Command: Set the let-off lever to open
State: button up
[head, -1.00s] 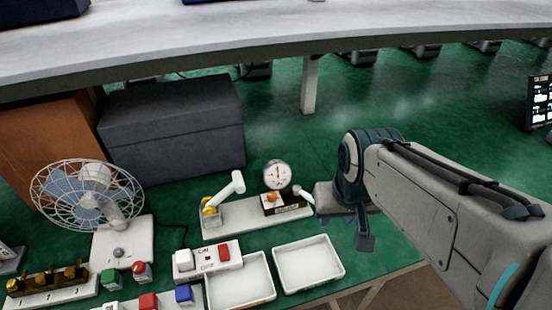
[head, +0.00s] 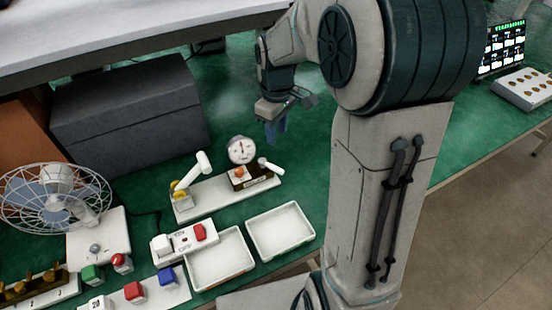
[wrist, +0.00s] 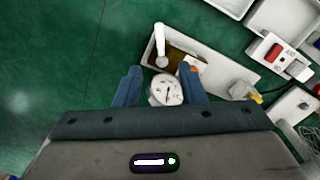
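The pump unit has a pale base plate (head: 215,197). At its right end a dark block carries a short white lever (head: 270,166), which looks like the let-off lever; its label is too small to read. The lever also shows in the wrist view (wrist: 160,42), beyond my fingertips. A round white gauge (head: 242,149) stands behind an orange knob (head: 238,173). A white pump handle (head: 200,164) with a yellow collar leans at the left end. My gripper (wrist: 160,69) is open and empty, above and behind the gauge, which shows between its fingers.
Two white trays (head: 281,231) (head: 200,272) lie in front of the pump. A switch box with a red rocker (head: 199,232) sits to the left. A fan (head: 52,195) and a dark grey box (head: 130,115) stand farther left. Green table right of the pump is clear.

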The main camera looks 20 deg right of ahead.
aim_at(277, 168)
notch_tip(277, 168, down, 14)
jog(key=shift+r, duration=0.2)
dwell(0.4)
grip_shut()
